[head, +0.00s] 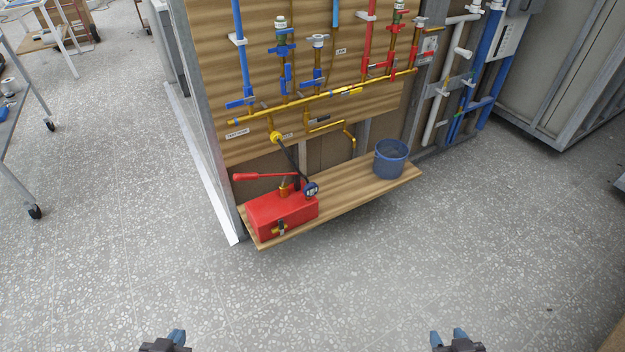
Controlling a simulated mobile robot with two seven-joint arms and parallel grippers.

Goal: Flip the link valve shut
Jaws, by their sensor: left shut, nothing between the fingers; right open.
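A brass pipe manifold (290,104) runs across the wooden panel, with several blue-handled and red-handled valves on it. A small fitting with dark and yellow parts (328,93) sits mid-pipe, between the blue and red sides. I cannot tell for certain which fitting is the link valve, or its handle position, as the labels are too small to read fully. My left gripper (166,341) is shut and empty at the bottom edge. My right gripper (454,341) is open and empty at the bottom right. Both are over the floor, well short of the panel.
A red test pump (283,210) with a red lever sits on the wooden shelf (345,198), its black hose rising to the pipework. A blue bucket (391,158) stands at the shelf's right. Speckled floor in front is clear. A wheeled table (14,130) is at left.

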